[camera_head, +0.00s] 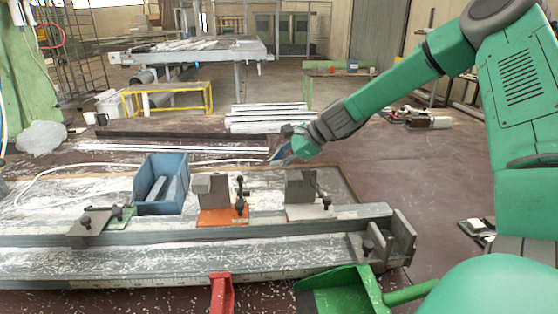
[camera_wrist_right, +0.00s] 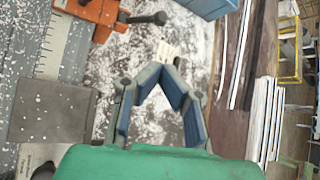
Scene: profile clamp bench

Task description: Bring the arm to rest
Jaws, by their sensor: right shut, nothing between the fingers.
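My right arm comes in from the right in the head view, green with grey joints. Its right gripper (camera_head: 281,154) is held in the air above the back edge of the bench, behind the clamps. In the right wrist view the blue-padded fingers of the right gripper (camera_wrist_right: 167,68) lean together at their tips, with nothing between them. The white-speckled bench surface shows beyond them. My left gripper is in neither view.
The bench (camera_head: 180,262) carries a blue bin (camera_head: 150,205) with pieces inside, an orange-based clamp (camera_head: 222,214), a grey clamp block (camera_head: 301,187) and a black-knobbed clamp (camera_head: 90,226). White profiles (camera_head: 266,118) lie on the floor behind. A yellow stand (camera_head: 166,90) is farther back.

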